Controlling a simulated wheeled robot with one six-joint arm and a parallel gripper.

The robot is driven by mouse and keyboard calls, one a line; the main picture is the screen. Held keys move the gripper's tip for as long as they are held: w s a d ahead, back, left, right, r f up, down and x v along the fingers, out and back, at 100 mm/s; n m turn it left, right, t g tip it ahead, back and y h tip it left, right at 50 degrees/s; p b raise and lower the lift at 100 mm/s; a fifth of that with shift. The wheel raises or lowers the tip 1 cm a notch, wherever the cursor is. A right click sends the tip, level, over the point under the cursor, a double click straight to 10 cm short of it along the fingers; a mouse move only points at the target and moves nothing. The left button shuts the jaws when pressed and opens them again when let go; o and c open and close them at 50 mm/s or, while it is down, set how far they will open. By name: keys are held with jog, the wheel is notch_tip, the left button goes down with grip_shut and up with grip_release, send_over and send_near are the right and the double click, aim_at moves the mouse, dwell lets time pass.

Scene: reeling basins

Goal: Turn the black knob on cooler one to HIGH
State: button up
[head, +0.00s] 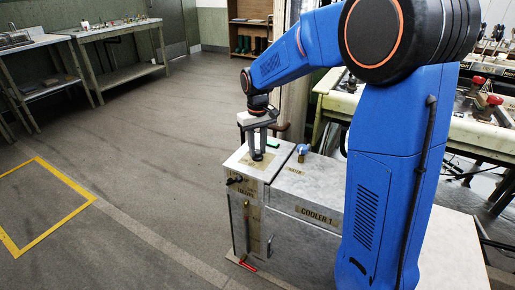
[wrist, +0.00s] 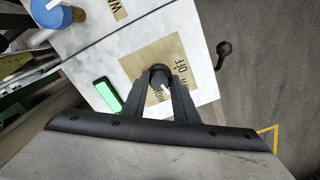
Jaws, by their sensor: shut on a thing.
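Cooler one (head: 290,190) is a pale metal cabinet labelled "COOLER 1" in the head view. The black knob (wrist: 160,74) sits on a tan label plate (wrist: 136,56) on its top. In the wrist view my gripper (wrist: 161,82) has a finger on each side of the knob and is shut on it. In the head view my gripper (head: 258,150) points down onto the same plate.
A green-lit screen (wrist: 107,95) lies left of the knob. A blue-topped fitting (head: 303,150) stands by the "WATER" label, and a black lever (wrist: 224,50) sticks out at the cabinet's side. A red-tipped handle (head: 248,266) is low on the front. Floor to the left is open.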

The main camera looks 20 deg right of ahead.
aim_at(257, 151)
jog(key=shift+m, duration=1.1)
jog(key=o, duration=1.1)
jog(key=shift+c, duration=0.2)
jog(key=shift+r, duration=0.15)
notch_tip(257, 151, up, 17)
